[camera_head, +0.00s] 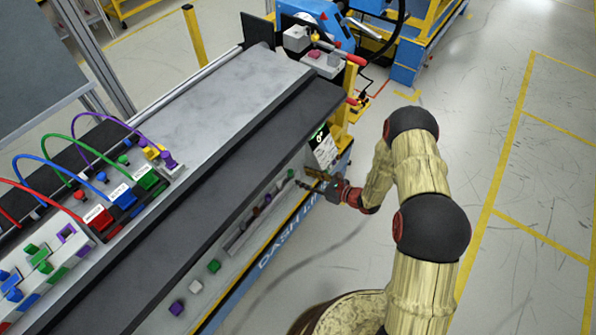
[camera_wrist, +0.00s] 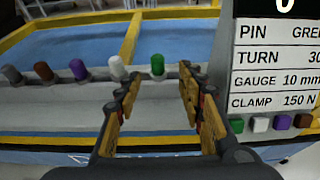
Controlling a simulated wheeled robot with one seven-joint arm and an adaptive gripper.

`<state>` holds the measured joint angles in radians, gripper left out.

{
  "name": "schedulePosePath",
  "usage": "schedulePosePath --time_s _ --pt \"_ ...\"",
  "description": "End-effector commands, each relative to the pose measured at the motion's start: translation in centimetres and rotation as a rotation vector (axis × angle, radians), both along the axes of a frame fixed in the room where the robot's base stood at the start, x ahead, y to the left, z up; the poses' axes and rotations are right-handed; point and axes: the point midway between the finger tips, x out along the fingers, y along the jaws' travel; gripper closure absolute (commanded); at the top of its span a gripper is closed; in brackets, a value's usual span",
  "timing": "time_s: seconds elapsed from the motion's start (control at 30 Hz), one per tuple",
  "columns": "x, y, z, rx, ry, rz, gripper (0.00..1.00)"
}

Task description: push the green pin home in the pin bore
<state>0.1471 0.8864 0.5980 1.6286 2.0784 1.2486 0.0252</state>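A green pin (camera_wrist: 157,64) with a rounded top stands at the right end of a row of coloured pins on a pale ledge. It shows in the head view (camera_head: 290,173) near the right end of the front rail. My gripper (camera_wrist: 159,82) is open and empty, and the pin appears in the gap between its fingertips, apparently beyond them. In the head view my gripper (camera_head: 311,180) is just right of the pin, at the front of the bench. I cannot make out which opening is the pin bore.
White (camera_wrist: 118,67), purple (camera_wrist: 78,69), brown and grey pins stand left of the green one. A sign (camera_wrist: 275,65) at the right reads PIN GREEN (cut off), TURN 30, GAUGE 10 mm, CLAMP 150 N. Small coloured blocks sit below it. Open floor (camera_head: 510,200) lies right.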

Motion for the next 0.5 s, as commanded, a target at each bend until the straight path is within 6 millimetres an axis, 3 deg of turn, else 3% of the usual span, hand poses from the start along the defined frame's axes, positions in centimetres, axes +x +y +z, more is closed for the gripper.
schedulePosePath --time_s 0.5 --pt "2.8 4.0 -1.1 0.008 -0.006 0.002 0.61"
